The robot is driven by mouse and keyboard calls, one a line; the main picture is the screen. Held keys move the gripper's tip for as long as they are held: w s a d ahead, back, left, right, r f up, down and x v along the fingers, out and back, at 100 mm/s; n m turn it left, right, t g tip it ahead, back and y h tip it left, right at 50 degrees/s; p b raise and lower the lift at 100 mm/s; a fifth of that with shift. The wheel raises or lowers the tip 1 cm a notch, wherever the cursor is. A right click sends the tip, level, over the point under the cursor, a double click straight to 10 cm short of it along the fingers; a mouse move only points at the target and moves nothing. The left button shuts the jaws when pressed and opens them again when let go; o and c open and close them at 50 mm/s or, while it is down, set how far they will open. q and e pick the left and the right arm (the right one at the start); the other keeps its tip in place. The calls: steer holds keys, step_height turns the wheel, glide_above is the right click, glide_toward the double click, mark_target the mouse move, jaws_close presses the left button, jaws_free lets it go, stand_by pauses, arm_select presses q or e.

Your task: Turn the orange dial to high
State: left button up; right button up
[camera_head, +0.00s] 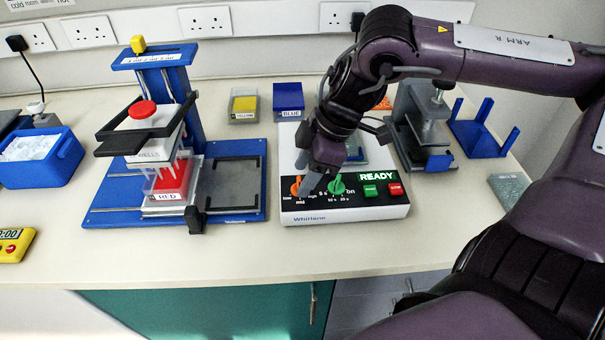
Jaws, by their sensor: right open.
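The orange dial (296,187) sits at the left end of the black front panel of a white Whirlane device (340,214). Labels reading low, med and high are printed around it; its pointer setting is too small and too covered to tell. My right gripper (311,187) reaches down from above with its fingertips at the dial's right side. It is open, and I cannot tell whether the fingers touch the dial. My left gripper is not in view.
A green dial (337,185), a green button (371,190) and a red button (395,189) sit right of the orange dial. A blue pipetting stand (245,148) stands left. A metal press (425,120) stands behind right. Bare bench lies in front.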

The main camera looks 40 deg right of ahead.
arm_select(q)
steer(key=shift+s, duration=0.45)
arm_select(e)
steer(key=shift+w+a+f, duration=0.1)
steer(key=shift+a+f, duration=0.15)
steer(key=shift+f, duration=0.35)
steer(key=c, duration=1)
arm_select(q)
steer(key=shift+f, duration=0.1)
